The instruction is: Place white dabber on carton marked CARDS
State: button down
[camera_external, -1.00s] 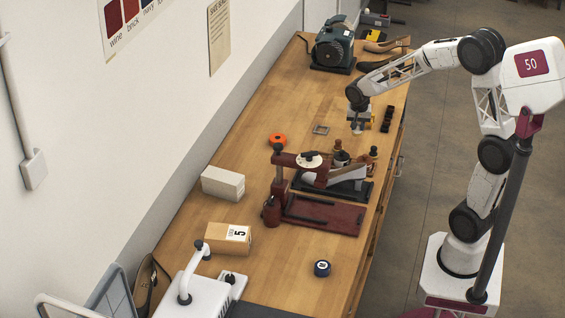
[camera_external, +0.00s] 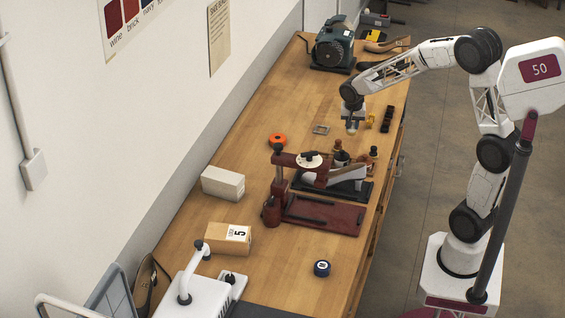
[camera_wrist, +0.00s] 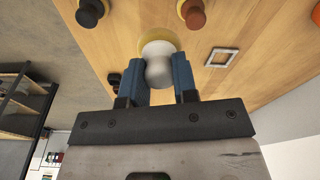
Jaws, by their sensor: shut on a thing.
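My gripper (camera_external: 352,124) hangs over the far part of the bench. In the wrist view the blue fingers of my gripper (camera_wrist: 161,84) are shut on the white dabber (camera_wrist: 158,71), with a pale, yellow-rimmed round part beyond it. The dabber (camera_external: 351,131) shows only as a small pale tip under the fingers in the external view. A brown carton (camera_external: 218,240) lies on the near left of the bench, well away from my gripper. Its white label shows a large 5 and small print that I cannot read clearly.
A dark red press (camera_external: 325,214) with a shoe form stands mid-bench between my gripper and the carton. A green motor (camera_external: 333,46) stands at the back.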

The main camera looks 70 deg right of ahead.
jog(key=w+a+r+n, duration=0.25)
jog(key=w+a, duration=0.45)
jog(key=w, duration=0.5)
jog(key=w+a+r+n, duration=0.25)
jog(key=w+a, duration=0.45)
jog(key=w, duration=0.5)
jog(key=w+a+r+n, duration=0.1)
jog(key=w+a+r, duration=0.1)
jog(key=w+a, duration=0.6)
jog(key=w+a+r+n, duration=0.1)
jog(key=w+a, duration=0.7)
jog(key=a, duration=0.8)
jog(key=shift+w+a+r+n+t+y, duration=0.2)
jog(key=shift+r+n+t+y, duration=0.15)
jog(key=shift+n, duration=0.45)
jog(key=shift+f, duration=0.1)
send_near(221, 174)
jog(key=shift+w+d, duration=0.1)
jog(key=shift+w, duration=0.05)
jog(key=shift+f, duration=2.4)
